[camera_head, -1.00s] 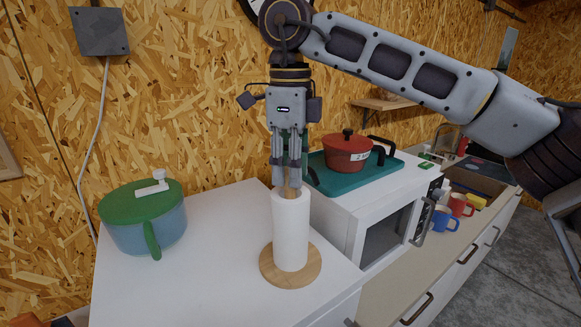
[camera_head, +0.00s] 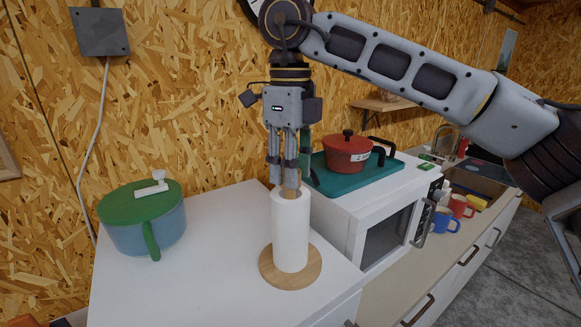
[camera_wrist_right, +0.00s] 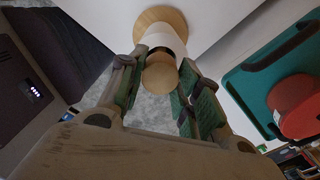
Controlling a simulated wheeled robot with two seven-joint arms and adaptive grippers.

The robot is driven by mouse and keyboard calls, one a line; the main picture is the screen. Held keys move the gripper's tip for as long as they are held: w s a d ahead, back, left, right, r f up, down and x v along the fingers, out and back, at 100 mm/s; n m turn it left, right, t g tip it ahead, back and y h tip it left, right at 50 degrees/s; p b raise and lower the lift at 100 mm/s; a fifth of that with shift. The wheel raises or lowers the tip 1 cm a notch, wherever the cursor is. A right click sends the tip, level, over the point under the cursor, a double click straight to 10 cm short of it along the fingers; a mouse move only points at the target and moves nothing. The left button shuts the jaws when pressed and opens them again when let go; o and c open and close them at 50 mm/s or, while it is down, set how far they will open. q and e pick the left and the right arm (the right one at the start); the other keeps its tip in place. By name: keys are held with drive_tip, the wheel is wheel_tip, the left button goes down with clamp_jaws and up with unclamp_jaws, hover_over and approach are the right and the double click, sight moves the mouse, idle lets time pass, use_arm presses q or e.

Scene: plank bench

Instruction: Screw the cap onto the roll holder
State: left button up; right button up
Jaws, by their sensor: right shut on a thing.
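The roll holder has a round wooden base (camera_head: 309,272) and stands upright on the white counter, with a white paper roll (camera_head: 291,232) around its post. My right gripper (camera_head: 284,186) points down at the top of the roll. It is shut on the round wooden cap (camera_wrist_right: 159,77), which shows between the green-padded fingers in the right wrist view. The cap sits over the top end of the holder. Whether its thread has caught cannot be told. My left gripper is not in view.
A blue pot with a green lid (camera_head: 142,205) stands to the left on the white counter (camera_head: 215,270). A white microwave (camera_head: 352,215) is close on the right, carrying a teal tray (camera_head: 335,184) with a red pot (camera_head: 347,155). Mugs (camera_head: 445,221) stand farther right.

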drive_tip(key=shift+m, duration=0.3)
drive_tip(key=shift+m, duration=0.5)
drive_tip(key=o, duration=1.1)
drive_tip(key=shift+o, duration=0.2)
drive_tip(key=shift+r, duration=0.15)
wheel_tip(320, 180, up, 12)
drive_tip(key=shift+f, duration=0.2)
